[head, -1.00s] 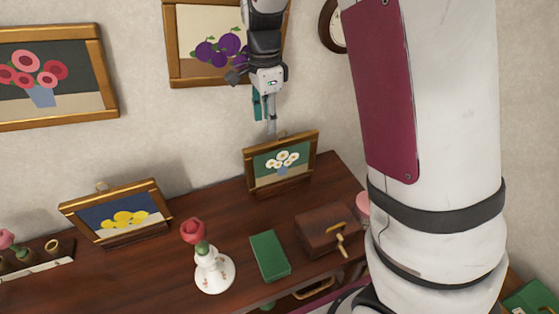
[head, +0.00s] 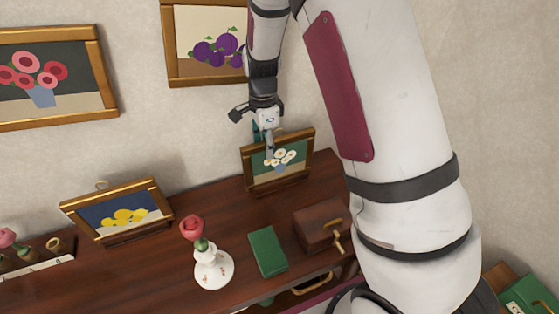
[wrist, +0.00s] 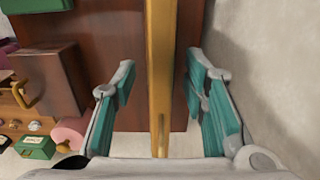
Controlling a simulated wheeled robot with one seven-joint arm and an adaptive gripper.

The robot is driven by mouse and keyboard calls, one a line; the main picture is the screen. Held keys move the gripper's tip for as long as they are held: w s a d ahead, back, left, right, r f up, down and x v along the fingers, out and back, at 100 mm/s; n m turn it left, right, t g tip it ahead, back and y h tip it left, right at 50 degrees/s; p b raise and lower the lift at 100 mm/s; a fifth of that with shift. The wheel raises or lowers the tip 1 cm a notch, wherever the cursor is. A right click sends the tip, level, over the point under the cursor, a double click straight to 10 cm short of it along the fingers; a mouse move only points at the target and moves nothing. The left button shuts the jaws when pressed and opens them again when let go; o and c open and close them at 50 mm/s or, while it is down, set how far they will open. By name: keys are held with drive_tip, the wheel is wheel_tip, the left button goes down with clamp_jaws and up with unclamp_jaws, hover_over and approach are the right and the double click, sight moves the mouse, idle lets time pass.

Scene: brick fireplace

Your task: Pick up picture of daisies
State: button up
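The picture of daisies (head: 292,172) has a gold frame and white flowers on a green ground. It stands upright, leaning slightly back, at the back of the dark wooden desk (head: 220,215). My gripper (head: 269,150) is at its upper part, with a finger in front of the painting. In the wrist view, the frame's gold top edge (wrist: 161,60) runs between the two teal-padded fingers of my gripper (wrist: 161,75). The fingers are spread, with a visible gap on each side of the frame. The painted face is hidden in the wrist view.
A brown box (head: 318,226) and a green book (head: 268,250) lie in front of the picture. A white vase (head: 212,271) with a red rose stands left of the book. The wall is close behind.

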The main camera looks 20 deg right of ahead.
drive_tip(key=shift+c, duration=0.6)
clamp_jaws()
